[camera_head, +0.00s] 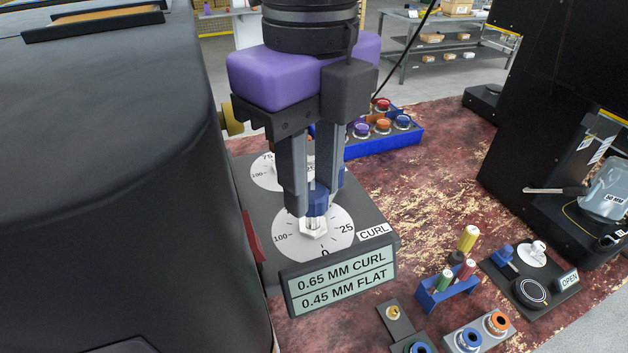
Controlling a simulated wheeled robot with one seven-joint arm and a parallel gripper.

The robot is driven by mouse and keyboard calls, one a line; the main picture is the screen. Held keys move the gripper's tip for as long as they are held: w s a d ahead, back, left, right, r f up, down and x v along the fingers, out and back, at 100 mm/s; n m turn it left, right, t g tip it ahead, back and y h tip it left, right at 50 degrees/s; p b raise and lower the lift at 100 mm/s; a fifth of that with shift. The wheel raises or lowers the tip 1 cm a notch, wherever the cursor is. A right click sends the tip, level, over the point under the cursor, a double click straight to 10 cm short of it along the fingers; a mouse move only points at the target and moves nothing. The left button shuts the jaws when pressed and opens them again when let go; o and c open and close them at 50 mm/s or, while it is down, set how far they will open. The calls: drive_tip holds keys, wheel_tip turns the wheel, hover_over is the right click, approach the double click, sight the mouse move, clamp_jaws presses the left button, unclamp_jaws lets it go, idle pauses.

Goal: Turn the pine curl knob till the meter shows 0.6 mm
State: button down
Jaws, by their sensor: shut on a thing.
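My gripper (309,204) points down over the front dial and is shut on the curl knob (313,229). The knob's pale faceted lower part shows below the fingertips, with a blue part between and beside them. The white dial plate (285,245) around it has marks 0, 25 and 100; the fingers hide part of it. A label (374,233) beside it reads CURL. The meter (340,283) in front reads 0.65 MM CURL and 0.45 MM FLAT. I cannot make out the knob's pointer.
A second dial (262,174) lies behind, partly hidden by my gripper. A blue rack (385,145) with coloured round pieces stands behind right. A small blue holder (452,294) with coloured cylinders and an OPEN-labelled panel (540,299) stand front right. A large dark housing (100,170) fills the left.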

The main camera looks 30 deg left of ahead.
sight(312, 189)
drive_tip(key=shift+m+b, duration=0.3)
drive_tip(key=shift+m, duration=0.7)
drive_tip(key=shift+r, duration=0.1)
drive_tip(key=c, duration=1.1)
unclamp_jaws()
wheel_tip(312, 189, up, 8)
drive_tip(key=p, duration=0.6)
